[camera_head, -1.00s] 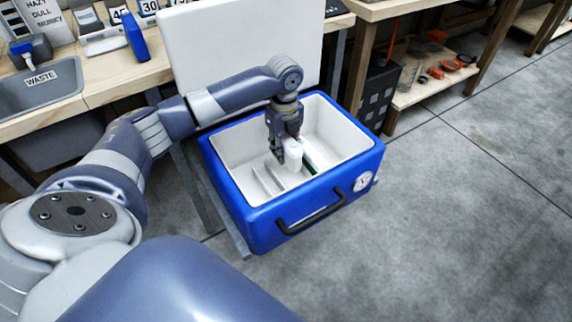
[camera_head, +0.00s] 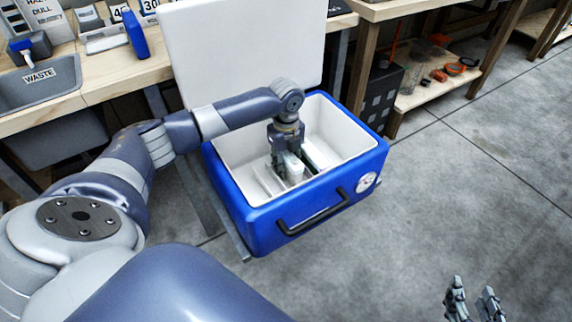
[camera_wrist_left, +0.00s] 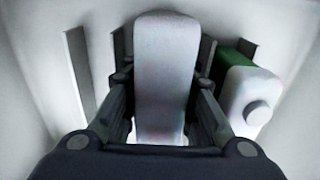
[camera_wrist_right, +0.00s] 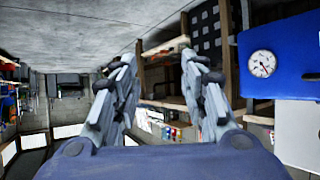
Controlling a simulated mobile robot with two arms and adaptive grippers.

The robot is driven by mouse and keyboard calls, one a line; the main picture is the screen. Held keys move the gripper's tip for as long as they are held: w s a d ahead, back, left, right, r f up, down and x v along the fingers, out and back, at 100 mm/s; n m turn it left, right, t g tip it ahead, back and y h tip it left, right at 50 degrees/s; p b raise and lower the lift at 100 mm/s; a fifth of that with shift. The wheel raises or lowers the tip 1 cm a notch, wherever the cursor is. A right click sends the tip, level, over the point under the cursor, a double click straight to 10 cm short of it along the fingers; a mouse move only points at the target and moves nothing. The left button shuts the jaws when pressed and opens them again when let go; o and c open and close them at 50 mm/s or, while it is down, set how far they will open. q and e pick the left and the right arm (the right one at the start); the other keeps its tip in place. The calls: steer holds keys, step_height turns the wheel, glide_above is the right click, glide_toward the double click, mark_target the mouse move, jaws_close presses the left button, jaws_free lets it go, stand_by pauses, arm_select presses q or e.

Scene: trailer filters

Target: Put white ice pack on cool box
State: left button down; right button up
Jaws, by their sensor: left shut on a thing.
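The blue cool box (camera_head: 240,205) stands open with its white lid up, its white inside showing upright dividers. My left gripper (camera_head: 290,172) reaches down inside it. It is shut on the white ice pack (camera_head: 295,170), which shows upright between the fingers in the left wrist view (camera_wrist_left: 165,75). The pack's lower end is hidden, so I cannot tell whether it touches the floor of the box. My right gripper (camera_head: 473,300) is open and empty, over the floor at the lower right; its spread fingers show in the right wrist view (camera_wrist_right: 160,90).
A white bottle-like item with a cap (camera_wrist_left: 250,100) and a green piece (camera_wrist_left: 228,62) sit right of the held pack inside the box. A workbench with a waste bin (camera_head: 40,85) is at the left. A low shelf (camera_head: 430,85) holds orange items. The floor at right is clear.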

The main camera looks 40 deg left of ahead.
steer(key=shift+s, duration=0.1)
arm_select(q)
steer(key=shift+f, duration=0.1)
steer(key=c, duration=1.6)
jaws_free()
arm_select(e)
steer(key=shift+s+d+f, duration=0.15)
steer(key=shift+f, duration=0.15)
